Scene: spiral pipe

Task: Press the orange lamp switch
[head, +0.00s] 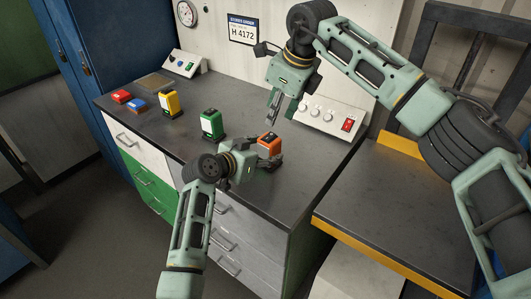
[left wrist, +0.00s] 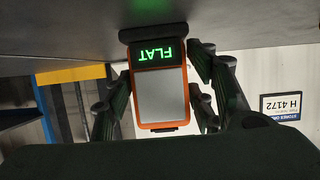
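The orange lamp switch (head: 270,143) stands on the dark worktop near its front right part. In the left wrist view the orange switch (left wrist: 160,98) appears upside down, with a lit green "FLAT" display and a pale grey panel. My left gripper (head: 268,162) is right at the switch, in front of it. Its fingers stand apart on either side of the switch; whether they touch it I cannot tell. My right gripper (head: 281,110) hangs above the back of the worktop, pointing down and empty, with its fingers seemingly apart.
A white panel with knobs and a red rocker (head: 347,125) is at the back right. A lower side table (head: 400,205) lies right.

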